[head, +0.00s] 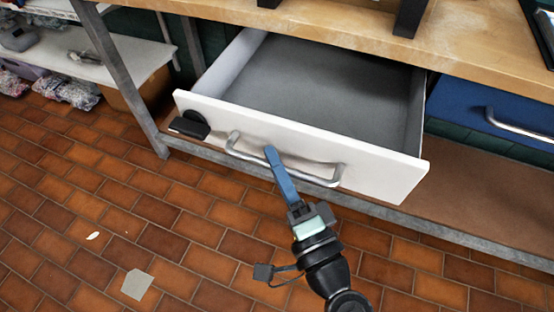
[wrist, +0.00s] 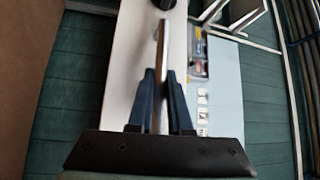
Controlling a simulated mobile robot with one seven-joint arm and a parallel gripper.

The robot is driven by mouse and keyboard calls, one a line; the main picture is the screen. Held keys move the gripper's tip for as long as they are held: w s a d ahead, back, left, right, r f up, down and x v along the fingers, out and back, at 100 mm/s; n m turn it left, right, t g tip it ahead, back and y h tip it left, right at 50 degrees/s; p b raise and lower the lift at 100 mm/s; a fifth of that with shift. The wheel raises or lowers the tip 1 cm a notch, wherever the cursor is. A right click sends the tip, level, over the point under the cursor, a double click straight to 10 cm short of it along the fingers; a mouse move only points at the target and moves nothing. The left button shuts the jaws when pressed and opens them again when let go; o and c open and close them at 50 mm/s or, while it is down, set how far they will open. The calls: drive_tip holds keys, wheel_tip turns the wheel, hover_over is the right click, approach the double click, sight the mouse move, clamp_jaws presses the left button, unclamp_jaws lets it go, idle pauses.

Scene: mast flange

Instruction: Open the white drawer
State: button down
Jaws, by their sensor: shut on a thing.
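The white drawer (head: 300,140) hangs under the wooden workbench and is pulled well out, with its grey inside showing. The part of the inside in view looks empty. Its silver bar handle (head: 240,152) runs along the front. My gripper (head: 272,155) reaches up from below, and its blue fingers are at the middle of the handle. In the wrist view the two blue fingers (wrist: 160,85) stand on either side of the handle bar (wrist: 162,45) and are shut on it. The white drawer front (wrist: 125,60) lies beyond the bar.
A blue drawer (head: 495,105) with a silver handle is at the right and looks shut. A grey metal leg (head: 125,80) stands left of the white drawer. A lower shelf (head: 465,175) runs beneath. The tiled floor in front is mostly clear, with small scraps (head: 137,284).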

drive_tip(key=c, duration=0.9)
unclamp_jaws()
drive_tip(key=shift+o, duration=0.2)
drive_tip(key=v, duration=1.3)
drive_tip(key=shift+p, duration=0.3)
